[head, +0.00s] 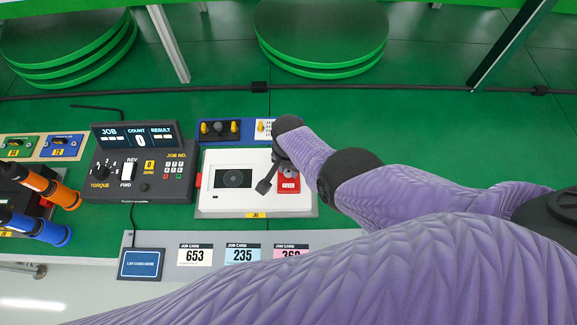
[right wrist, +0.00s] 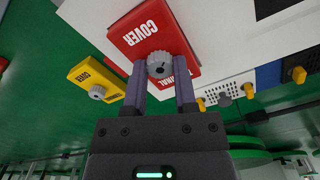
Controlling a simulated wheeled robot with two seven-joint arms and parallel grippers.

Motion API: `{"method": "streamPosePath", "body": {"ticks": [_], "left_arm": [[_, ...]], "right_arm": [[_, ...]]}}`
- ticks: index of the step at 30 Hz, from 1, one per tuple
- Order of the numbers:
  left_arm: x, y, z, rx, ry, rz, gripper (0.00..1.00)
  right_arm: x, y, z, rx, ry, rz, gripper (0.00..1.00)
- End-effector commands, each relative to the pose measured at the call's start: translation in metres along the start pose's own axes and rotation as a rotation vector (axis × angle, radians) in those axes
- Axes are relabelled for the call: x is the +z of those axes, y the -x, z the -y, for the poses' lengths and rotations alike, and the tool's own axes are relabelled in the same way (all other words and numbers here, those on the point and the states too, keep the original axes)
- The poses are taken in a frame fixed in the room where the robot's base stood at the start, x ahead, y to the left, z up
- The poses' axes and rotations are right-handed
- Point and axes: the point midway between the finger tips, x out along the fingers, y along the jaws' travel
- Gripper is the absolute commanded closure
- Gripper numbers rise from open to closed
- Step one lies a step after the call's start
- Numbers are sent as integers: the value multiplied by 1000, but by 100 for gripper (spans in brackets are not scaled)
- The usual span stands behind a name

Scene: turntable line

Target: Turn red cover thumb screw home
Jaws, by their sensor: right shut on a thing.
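The red cover (head: 297,185), marked COVER, sits at the right side of a white turntable unit (head: 215,203). It also shows in the right wrist view (right wrist: 140,30). Its grey knurled thumb screw (right wrist: 159,64) is at the cover's near edge in that view. My right gripper (right wrist: 161,78) is shut on this thumb screw, one finger on each side. In the head view my right wrist and hand partly hide the cover's upper left. How far the screw is turned in cannot be told. My left gripper is not in view.
A yellow cover (right wrist: 92,76) with its own grey screw shows in the right wrist view. Left of the unit stands a torque control box (head: 140,165). Coloured drivers (head: 40,185) stand at far left. Job cards (head: 243,254) lie along the front edge.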

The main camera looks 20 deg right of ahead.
Motion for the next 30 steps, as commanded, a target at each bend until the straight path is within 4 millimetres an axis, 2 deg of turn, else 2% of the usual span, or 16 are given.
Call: {"method": "streamPosePath", "body": {"ticks": [15, 30], "left_arm": [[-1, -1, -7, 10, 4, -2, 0], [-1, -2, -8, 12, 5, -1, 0]], "right_arm": [[-2, 2, 2, -7, -437, -4, 100], [-3, 3, 3, -9, -619, -4, 100]]}}
